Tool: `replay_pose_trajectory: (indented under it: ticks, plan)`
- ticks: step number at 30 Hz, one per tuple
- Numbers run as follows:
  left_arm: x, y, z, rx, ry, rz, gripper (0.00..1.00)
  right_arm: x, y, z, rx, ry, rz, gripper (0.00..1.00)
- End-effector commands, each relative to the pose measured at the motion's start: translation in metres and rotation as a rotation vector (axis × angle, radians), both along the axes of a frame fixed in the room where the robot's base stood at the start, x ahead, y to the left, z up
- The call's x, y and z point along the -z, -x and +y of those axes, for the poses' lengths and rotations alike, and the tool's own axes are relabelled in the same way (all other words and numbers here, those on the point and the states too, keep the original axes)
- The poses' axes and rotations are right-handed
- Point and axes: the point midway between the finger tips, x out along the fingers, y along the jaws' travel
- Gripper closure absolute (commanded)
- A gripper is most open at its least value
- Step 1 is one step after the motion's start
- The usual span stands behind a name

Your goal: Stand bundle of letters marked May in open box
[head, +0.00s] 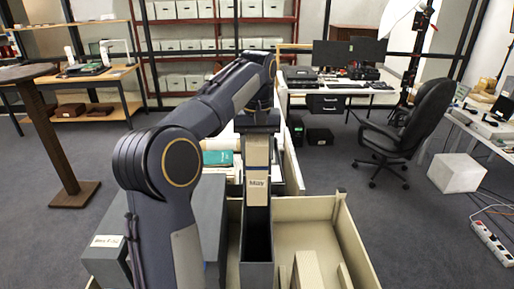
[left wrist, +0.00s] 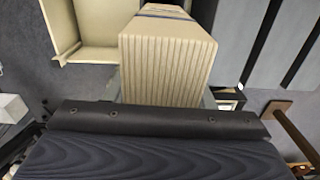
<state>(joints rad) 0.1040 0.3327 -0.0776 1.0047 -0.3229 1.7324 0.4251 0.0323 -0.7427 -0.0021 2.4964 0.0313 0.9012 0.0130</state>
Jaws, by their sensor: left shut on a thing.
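The tan bundle of letters (head: 257,155) hangs upright in my left gripper (head: 259,130), with a pale label that seems to read May. In the left wrist view the bundle (left wrist: 165,62) shows its layered paper edges and a dark blue band. The left fingers are shut on its sides. The narrow dark grey open box (head: 257,276) is directly below the bundle in the head view. I cannot tell whether the bundle's lower end is above the rim or just inside. My right gripper is not in view.
A grey box (head: 105,262) with a label stands left of the open box, partly behind my arm. A cream tray (head: 345,235) lies to the right, with a tan block (head: 307,270) in it. Behind are white-walled trays with papers and a teal item (head: 218,158).

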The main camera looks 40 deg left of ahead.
Motion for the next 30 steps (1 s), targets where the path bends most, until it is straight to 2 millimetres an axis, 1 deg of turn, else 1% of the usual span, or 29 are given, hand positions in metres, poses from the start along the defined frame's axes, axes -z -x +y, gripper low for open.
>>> replay_pose_trajectory:
  ticks: [30]
  plan:
    - [0.035, 0.0, 0.0, 0.0, 0.0, -0.001, 1.0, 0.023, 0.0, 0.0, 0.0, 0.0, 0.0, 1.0]
